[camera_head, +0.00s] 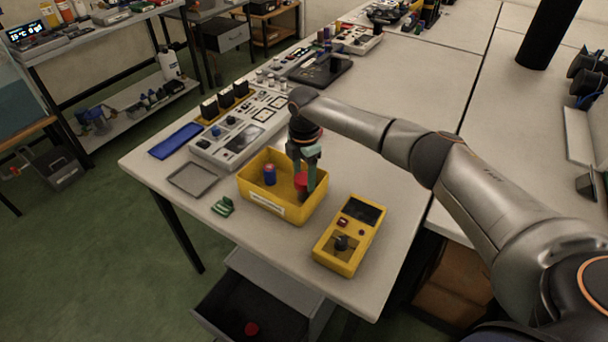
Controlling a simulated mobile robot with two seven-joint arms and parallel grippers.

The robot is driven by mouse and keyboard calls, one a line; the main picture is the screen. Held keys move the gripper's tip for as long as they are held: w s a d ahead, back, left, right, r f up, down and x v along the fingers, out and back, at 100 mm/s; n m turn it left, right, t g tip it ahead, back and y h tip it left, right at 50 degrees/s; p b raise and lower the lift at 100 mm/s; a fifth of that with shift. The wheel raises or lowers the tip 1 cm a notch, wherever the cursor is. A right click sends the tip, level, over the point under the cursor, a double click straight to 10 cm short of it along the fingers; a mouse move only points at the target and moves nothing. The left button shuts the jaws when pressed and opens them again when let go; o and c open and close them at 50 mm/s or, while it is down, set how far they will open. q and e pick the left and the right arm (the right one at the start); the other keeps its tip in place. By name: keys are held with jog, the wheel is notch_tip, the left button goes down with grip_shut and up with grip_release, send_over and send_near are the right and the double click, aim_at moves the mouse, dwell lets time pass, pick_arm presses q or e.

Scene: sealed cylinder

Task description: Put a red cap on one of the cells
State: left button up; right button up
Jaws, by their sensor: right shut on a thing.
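My right gripper (304,176) points down into the yellow bin (260,204) from above. It is shut on a red cap (301,181). Just below the cap is a dark upright shape, perhaps a cell (304,196); I cannot tell whether the cap touches it. A blue cell (270,176) with a reddish top stands in the left part of the bin. Another small red thing, perhaps a cap (251,329), lies in the open dark drawer below the table. My left gripper is out of view.
A yellow meter (349,235) lies right of the bin. A green clip (223,207), a grey tray (191,180) and a blue case (175,141) lie to the left. A grey instrument panel (240,140) is behind. The table's near edge is close to the bin.

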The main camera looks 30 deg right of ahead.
aim_at(304, 178)
jog(key=shift+f, duration=0.6)
dwell(0.6)
jog(key=o, duration=1.5)
jog(key=shift+r, duration=0.15)
jog(key=shift+r+p, duration=2.05)
jog(key=shift+r, duration=1.35)
